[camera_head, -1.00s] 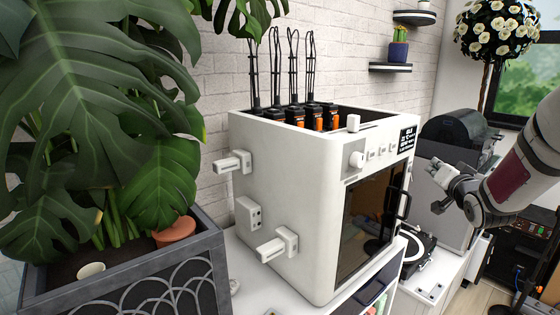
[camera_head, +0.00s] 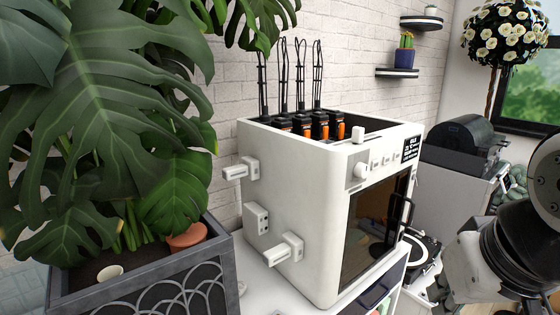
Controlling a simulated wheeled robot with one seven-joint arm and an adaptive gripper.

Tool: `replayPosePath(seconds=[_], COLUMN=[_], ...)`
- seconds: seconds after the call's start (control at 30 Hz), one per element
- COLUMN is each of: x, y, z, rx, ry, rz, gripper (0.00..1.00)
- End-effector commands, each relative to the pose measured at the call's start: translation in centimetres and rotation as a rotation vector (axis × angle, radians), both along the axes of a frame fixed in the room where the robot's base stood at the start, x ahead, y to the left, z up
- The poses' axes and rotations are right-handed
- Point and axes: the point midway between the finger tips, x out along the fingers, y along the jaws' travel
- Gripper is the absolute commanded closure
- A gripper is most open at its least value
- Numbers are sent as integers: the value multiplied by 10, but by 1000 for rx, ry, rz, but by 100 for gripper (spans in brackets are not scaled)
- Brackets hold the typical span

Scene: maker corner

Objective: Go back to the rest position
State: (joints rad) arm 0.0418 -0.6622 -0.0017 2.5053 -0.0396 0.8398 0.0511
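My gripper is out of view. Only dark and white links of my arm show at the lower right edge, in front of the floor and the turntable's right side. A white 3D-printer-like machine (camera_head: 300,215) stands on the white cabinet in the middle, its dark glass door (camera_head: 372,228) closed. Several black and orange parts with tall wire loops stand in its open top.
A large leafy plant (camera_head: 90,110) in a dark planter (camera_head: 150,285) fills the left. A turntable (camera_head: 422,258) sits right of the machine. A dark-lidded grey unit (camera_head: 455,150) stands behind it. Wall shelves (camera_head: 398,73) hold small pots. A white-flowered tree (camera_head: 505,35) stands at the back right.

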Motion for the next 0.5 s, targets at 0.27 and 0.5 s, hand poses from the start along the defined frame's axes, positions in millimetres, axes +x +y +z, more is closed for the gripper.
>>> replayPosePath(seconds=[0.27,0.5], x=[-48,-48], y=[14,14], z=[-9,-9], rx=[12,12], ry=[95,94], rz=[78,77], gripper=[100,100])
